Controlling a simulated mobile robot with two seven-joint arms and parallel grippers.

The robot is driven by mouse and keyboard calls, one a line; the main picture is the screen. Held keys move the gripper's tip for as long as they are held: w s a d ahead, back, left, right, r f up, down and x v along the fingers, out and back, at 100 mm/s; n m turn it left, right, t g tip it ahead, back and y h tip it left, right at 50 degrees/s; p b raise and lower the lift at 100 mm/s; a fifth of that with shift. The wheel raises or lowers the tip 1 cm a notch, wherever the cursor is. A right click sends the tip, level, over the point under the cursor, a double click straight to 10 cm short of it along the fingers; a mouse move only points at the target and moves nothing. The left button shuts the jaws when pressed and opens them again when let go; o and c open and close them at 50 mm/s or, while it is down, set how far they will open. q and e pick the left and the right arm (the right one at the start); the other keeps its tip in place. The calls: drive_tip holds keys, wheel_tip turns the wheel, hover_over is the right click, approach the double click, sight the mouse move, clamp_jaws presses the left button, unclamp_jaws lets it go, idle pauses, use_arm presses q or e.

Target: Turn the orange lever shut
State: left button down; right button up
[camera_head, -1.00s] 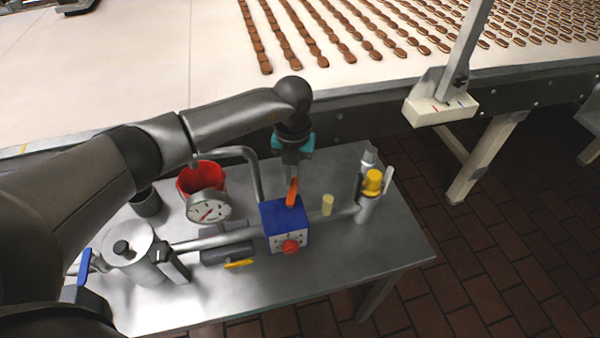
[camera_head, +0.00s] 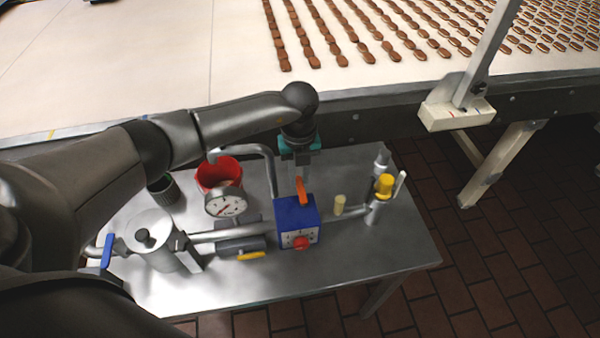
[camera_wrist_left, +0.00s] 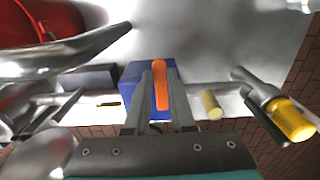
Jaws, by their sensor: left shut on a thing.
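The orange lever (camera_head: 302,190) stands on top of a blue box (camera_head: 290,216) with a red knob on its front. In the head view its upper end leans slightly left. My left gripper (camera_head: 301,174) reaches down from behind the box and is shut on the lever. The left wrist view shows the lever (camera_wrist_left: 161,92) between the two fingers, with the blue box (camera_wrist_left: 131,82) behind them. The fingers hide part of the box there. My right gripper is in no view.
The metal table (camera_head: 330,262) carries a pressure gauge (camera_head: 226,205), a red bucket (camera_head: 228,169), a lidded pot (camera_head: 148,249), pipes and a yellow-capped post (camera_head: 384,184). A curved pipe passes close left of my gripper. A conveyor (camera_head: 120,60) lies behind. The front right tabletop is bare.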

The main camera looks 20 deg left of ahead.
sight(299, 182)
use_arm(q)
drive_tip(key=shift+a, duration=0.1)
drive_tip(key=c, duration=0.8)
unclamp_jaws()
drive_tip(key=shift+o, duration=0.2)
wheel_tip(299, 182, up, 15)
drive_tip(key=shift+r, duration=0.15)
